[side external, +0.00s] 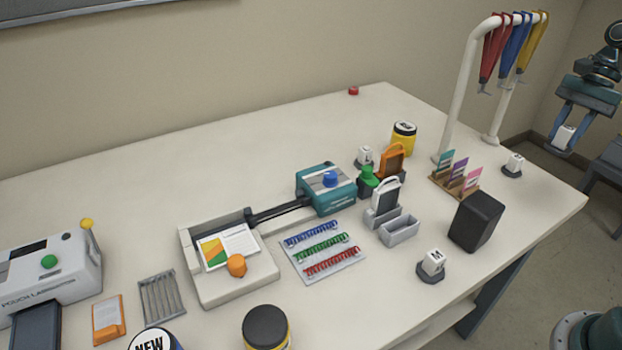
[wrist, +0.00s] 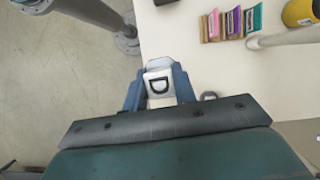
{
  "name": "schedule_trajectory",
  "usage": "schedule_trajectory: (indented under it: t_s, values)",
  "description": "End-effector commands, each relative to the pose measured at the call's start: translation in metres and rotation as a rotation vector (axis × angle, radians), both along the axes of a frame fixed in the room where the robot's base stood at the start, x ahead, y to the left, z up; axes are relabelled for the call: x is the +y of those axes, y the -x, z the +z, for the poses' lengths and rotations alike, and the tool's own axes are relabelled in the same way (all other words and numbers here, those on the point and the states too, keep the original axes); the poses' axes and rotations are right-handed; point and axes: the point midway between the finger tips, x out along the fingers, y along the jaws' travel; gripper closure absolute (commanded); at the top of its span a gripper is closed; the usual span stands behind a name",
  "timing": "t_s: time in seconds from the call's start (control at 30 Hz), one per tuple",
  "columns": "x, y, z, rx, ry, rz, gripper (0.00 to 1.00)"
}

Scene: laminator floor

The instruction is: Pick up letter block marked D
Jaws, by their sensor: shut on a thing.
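My gripper (side external: 566,128) is at the far right of the side external view, raised in the air beyond the table's right end. It is shut on a white letter block (side external: 564,139). In the wrist view the block (wrist: 159,86) sits between the two blue fingers, and its top face shows a black D. Its underside is hidden from me.
Other white letter blocks stand on dark round bases: one at the right end (side external: 514,163), one near the front (side external: 433,262), one farther back (side external: 365,155). A white rack (side external: 466,70) with hanging lanyards rises near my arm. A black box (side external: 476,221) and card holder (side external: 455,186) stand nearby.

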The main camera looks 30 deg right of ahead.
Motion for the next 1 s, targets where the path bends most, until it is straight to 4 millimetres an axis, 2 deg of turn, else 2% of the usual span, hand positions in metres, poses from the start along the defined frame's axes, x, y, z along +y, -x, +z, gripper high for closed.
schedule_trajectory:
  t_s: [0.3,1.0]
  values:
    - [0.000,0.001,0.012,0.001,0.004,0.002,1.00]
    - [0.000,0.001,0.013,0.001,0.004,0.002,1.00]
